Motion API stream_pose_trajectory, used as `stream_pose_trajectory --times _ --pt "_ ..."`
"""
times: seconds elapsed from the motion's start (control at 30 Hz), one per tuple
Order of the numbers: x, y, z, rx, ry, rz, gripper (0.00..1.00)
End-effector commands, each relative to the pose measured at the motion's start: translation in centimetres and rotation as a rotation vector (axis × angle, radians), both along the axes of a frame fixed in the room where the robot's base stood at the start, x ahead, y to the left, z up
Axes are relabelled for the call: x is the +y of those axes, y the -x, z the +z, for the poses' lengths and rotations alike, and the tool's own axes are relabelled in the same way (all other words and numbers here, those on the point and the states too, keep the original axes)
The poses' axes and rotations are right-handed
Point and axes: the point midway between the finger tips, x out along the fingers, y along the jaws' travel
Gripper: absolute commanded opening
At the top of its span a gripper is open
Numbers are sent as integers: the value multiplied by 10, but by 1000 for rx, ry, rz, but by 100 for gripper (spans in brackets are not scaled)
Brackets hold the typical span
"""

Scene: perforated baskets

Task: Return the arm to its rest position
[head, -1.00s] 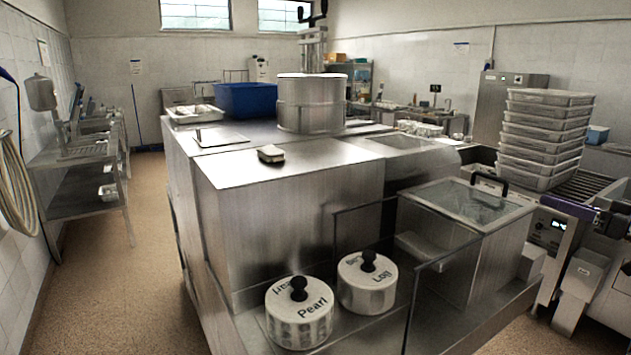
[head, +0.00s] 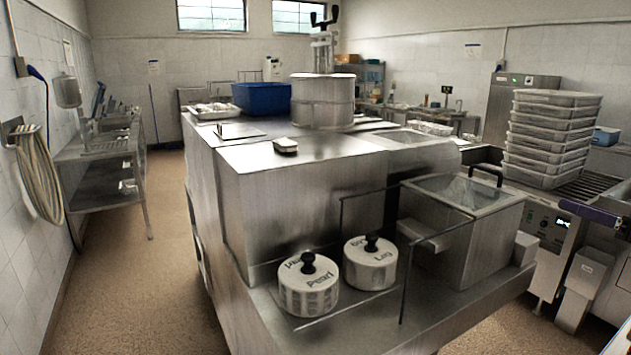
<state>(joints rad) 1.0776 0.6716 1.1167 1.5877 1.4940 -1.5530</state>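My arm and gripper are not in view. Two round pale baskets with black knobs on top stand on the low front shelf of the steel counter (head: 300,200). The left basket (head: 308,298) has a patterned side and a label reading "Pearl". The right basket (head: 369,275) has a label that looks like "Log". Both stand upright and apart from each other, and nothing is touching their knobs.
A glass-topped steel tank (head: 460,240) stands right of the baskets. A stack of trays (head: 548,140) rises on a roller conveyor at the right. A blue bin (head: 262,98) and a large cylinder (head: 322,103) stand on the counter. The floor aisle (head: 160,260) at left is clear.

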Motion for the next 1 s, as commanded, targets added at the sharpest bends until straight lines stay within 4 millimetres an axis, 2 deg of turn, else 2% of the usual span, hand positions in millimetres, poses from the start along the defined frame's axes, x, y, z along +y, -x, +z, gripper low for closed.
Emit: stream_pose_trajectory --times 0.23,0.37,0.47,0.63,0.77,0.9,1.0 --pt "-4 -4 -10 79 -97 -22 29" --pt "-6 -4 -29 156 -161 -40 29" --pt "-7 -3 -52 235 -222 -58 29" --pt "-2 7 -102 421 -349 -110 29" --pt "21 18 -137 606 -440 -160 29" --pt "65 31 -166 809 -496 -214 29" --pt "98 40 -179 926 -507 -252 29"
